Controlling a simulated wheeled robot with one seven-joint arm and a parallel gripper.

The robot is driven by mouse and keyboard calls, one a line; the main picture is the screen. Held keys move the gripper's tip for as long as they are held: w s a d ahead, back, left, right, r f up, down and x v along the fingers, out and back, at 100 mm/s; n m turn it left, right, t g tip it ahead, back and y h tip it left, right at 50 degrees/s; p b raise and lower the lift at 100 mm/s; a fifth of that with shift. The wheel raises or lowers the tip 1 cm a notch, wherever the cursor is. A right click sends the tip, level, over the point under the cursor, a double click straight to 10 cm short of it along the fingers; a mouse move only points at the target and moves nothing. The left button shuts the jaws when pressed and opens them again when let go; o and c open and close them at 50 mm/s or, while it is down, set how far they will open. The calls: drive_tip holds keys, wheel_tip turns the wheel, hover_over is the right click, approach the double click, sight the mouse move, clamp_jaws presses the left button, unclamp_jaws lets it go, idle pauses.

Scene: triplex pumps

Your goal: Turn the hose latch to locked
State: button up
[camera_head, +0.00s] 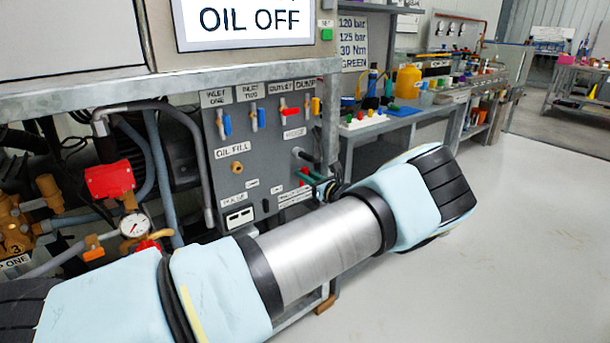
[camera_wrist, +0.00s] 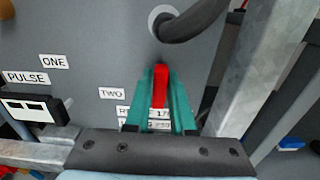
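The hose latch is a small red handle (camera_wrist: 160,86) on the grey panel, just below the black hose end (camera_wrist: 190,20) in the wrist view. It points roughly up and down in that view. My gripper (camera_wrist: 161,80) has teal fingers, one on each side of the handle, with little or no gap to it; they look shut on it. The fingers hide part of the handle and part of a white label below. In the head view my gripper (camera_head: 309,178) is at the panel's lower right, and the latch shows as a small red patch (camera_head: 303,171).
The grey panel (camera_head: 262,190) also carries several coloured valve levers, an oil fill port and a counter. A metal frame post (camera_wrist: 258,70) stands close to my gripper's right. A red valve and a gauge (camera_head: 134,225) are at left. The floor at right is clear.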

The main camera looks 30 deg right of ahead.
drive_tip(key=o, duration=0.4)
drive_tip(key=shift+c, duration=0.2)
drive_tip(key=shift+s, duration=0.1)
drive_tip(key=s+d, duration=0.2)
drive_tip(key=s, duration=0.8)
drive_tip(key=shift+s+b, duration=0.2)
drive_tip(key=shift+b, duration=0.2)
